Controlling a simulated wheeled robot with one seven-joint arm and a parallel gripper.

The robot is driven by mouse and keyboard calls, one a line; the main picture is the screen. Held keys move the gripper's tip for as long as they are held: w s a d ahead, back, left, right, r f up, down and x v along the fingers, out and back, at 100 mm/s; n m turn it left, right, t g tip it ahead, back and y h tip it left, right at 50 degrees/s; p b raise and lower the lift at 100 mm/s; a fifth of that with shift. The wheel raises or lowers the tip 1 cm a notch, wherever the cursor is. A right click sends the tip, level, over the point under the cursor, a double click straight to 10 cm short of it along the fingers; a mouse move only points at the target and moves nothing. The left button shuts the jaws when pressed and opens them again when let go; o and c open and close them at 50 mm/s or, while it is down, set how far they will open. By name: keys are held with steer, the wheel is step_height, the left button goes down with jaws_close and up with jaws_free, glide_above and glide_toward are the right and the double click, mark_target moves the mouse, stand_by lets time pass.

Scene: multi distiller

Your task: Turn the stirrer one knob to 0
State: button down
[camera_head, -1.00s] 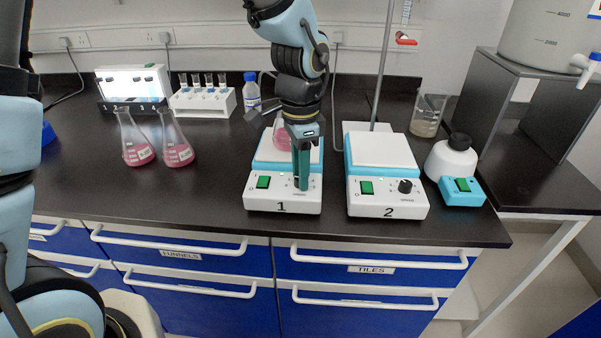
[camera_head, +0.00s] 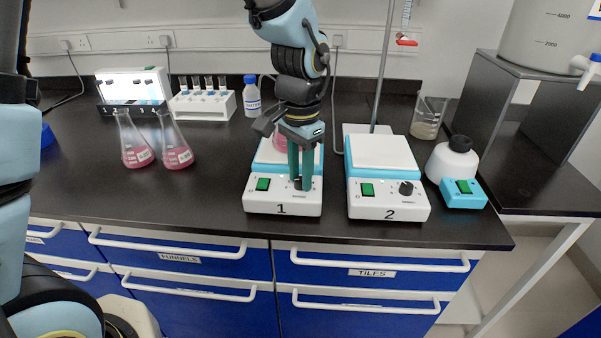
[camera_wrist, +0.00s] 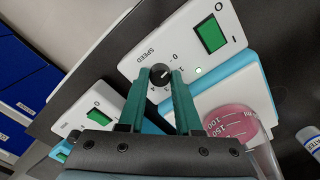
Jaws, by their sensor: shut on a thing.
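Stirrer one (camera_head: 262,201) is a white and blue box marked 1, with a green switch (camera_head: 263,184) at its front left. Its black knob (camera_head: 298,184) sits at the front right and also shows in the wrist view (camera_wrist: 162,75), beside printed dial numbers including 0, 1, 3 and 4. A light mark on the knob shows, but I cannot tell exactly which number it meets. My gripper (camera_head: 301,187) points down with its two green fingers on either side of the knob, shut on it. A flask with pink liquid (camera_wrist: 230,120) stands on the stirrer's plate.
Stirrer two (camera_head: 375,203), with its own knob (camera_head: 406,188), stands close on the right, with a metal rod behind it. Two pink flasks (camera_head: 177,157) stand on the left. Bare black bench (camera_head: 215,190) lies left of stirrer one.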

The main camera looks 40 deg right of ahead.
mark_target(300, 180)
steer(key=c, duration=0.6)
jaws_free()
steer(key=shift+r, duration=0.15)
step_height(300, 180, up, 11)
steer(key=b, duration=0.1)
steer(key=shift+f, duration=0.2)
steer(key=w+a+f+n, duration=0.35)
steer(key=w+a, duration=0.25)
steer(key=a, duration=0.3)
steer(key=w+a+f+n, duration=0.2)
steer(key=w+a+n, duration=0.35)
steer(key=a, duration=0.35)
steer(key=a+f+n+t, duration=0.1)
steer(key=a+f+n, duration=0.2)
steer(key=a, duration=1.4)
steer(key=n, duration=0.3)
steer(key=shift+w+a+f+t, duration=0.2)
steer(key=shift+w+a+t, duration=0.05)
steer(key=shift+t, duration=0.05)
